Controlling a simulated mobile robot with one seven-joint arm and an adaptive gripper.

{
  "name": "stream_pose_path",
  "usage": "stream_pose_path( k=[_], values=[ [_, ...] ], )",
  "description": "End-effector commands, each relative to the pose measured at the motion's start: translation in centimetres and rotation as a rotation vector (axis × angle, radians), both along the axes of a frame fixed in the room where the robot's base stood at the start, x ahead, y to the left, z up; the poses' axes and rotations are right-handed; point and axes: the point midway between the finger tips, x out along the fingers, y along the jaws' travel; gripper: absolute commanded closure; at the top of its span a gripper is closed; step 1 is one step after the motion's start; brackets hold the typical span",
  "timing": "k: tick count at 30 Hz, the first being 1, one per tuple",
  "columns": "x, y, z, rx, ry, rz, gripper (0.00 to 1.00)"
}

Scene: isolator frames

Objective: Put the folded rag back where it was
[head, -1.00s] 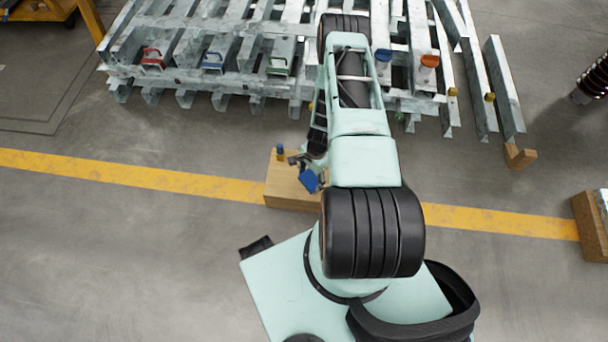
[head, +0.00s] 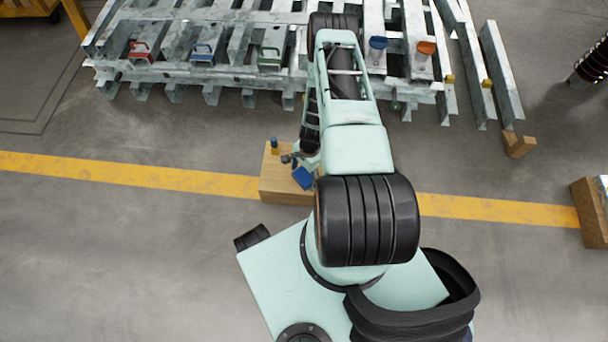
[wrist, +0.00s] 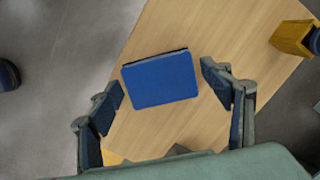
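The folded rag (wrist: 160,80) is a flat blue rectangle over the pale wooden top of a block (wrist: 185,30) in the wrist view. In the head view the blue rag (head: 302,178) shows at the block (head: 286,194), beside my arm. My gripper (wrist: 165,88) is open, with one dark finger on each side of the rag. I cannot tell the height of the fingers above the wood.
A yellow and blue item (wrist: 293,38) stands near the block's edge; its blue top (head: 274,145) shows in the head view. Galvanised frames (head: 180,70) with red, blue and green handled pieces lie beyond. Open floor lies left, crossed by a yellow line (head: 120,172).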

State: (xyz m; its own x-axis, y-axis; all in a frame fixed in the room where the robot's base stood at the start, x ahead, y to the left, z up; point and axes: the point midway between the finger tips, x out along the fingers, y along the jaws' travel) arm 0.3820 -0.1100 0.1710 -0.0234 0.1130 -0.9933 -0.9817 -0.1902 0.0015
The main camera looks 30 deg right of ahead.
Motion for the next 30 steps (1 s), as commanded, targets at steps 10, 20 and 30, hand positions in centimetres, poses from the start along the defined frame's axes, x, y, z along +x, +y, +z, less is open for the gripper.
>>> stream_pose_path(
  k=[10,20,30],
  values=[
    [0.0,0.0,0.2,0.0,0.0,0.0,0.22],
    [0.3,-0.7,5.7,-0.001,-0.003,0.001,0.22],
    [0.3,-1.3,11.5,-0.001,-0.001,0.0,0.22]
  ],
)
